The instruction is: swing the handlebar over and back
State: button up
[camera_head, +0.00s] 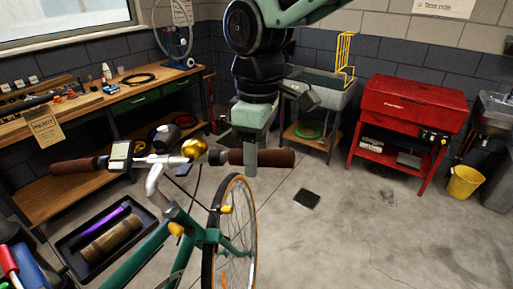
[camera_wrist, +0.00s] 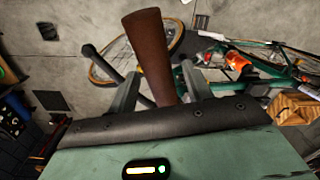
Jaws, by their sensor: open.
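The handlebar (camera_head: 150,160) of the green bike runs across the head view, with a brown grip at each end. Its left grip (camera_head: 78,166) is at the left, and its right grip (camera_head: 278,158) is under my arm. My gripper (camera_head: 250,160) points down at the inner part of the right grip. In the wrist view the right grip (camera_wrist: 148,45) stands between the two fingers of my gripper (camera_wrist: 160,85). The fingers are open, one on each side, with visible gaps. The front wheel (camera_head: 209,260) is below the bar.
A gold bell (camera_head: 194,148) and a small display unit (camera_head: 120,151) sit on the bar. A wooden workbench (camera_head: 90,115) is behind at left, and a black tray (camera_head: 75,262) lies below. A red parts washer (camera_head: 412,105) stands at right. The floor at right is mostly clear.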

grip_shut()
jog(key=s+a+f+m+t+y+b, duration=0.1)
jog(key=s+f+m+b, duration=0.2)
jog(key=s+m+b, duration=0.2)
jog(key=s+b, duration=0.3)
jog(key=s, duration=0.2)
jog(key=shift+s+t, duration=0.15)
jog(key=shift+t, duration=0.15)
jog(key=shift+a, duration=0.1)
grip_release()
jog(key=shift+f, duration=0.1)
